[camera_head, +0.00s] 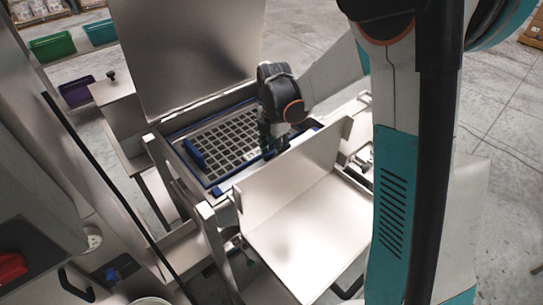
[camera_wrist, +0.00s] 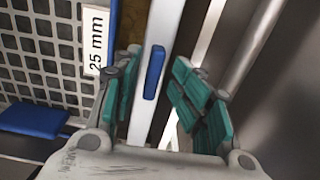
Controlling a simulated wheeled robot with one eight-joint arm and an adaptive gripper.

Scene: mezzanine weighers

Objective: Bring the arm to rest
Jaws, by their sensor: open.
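My gripper (camera_head: 268,148) reaches down beside the sieve grid in the head view, at the end of my bent arm. In the wrist view my gripper (camera_wrist: 160,88) has its green-padded fingers spread apart, with nothing held between them. Beyond the fingers is a pale rail with a blue oblong piece (camera_wrist: 154,72) on it. A grey sieve grid (camera_head: 226,142) in a blue frame lies below and to the left of the gripper. The grid (camera_wrist: 40,50) also fills the left of the wrist view, beside a white "25 mm" label (camera_wrist: 96,40).
A raised metal lid (camera_head: 188,55) stands behind the sieve. A metal tray (camera_head: 310,225) with an upright plate is in front of it. A metal frame and black rail (camera_head: 105,185) run along the left. Green (camera_head: 52,47) and purple (camera_head: 77,92) bins sit at the back left.

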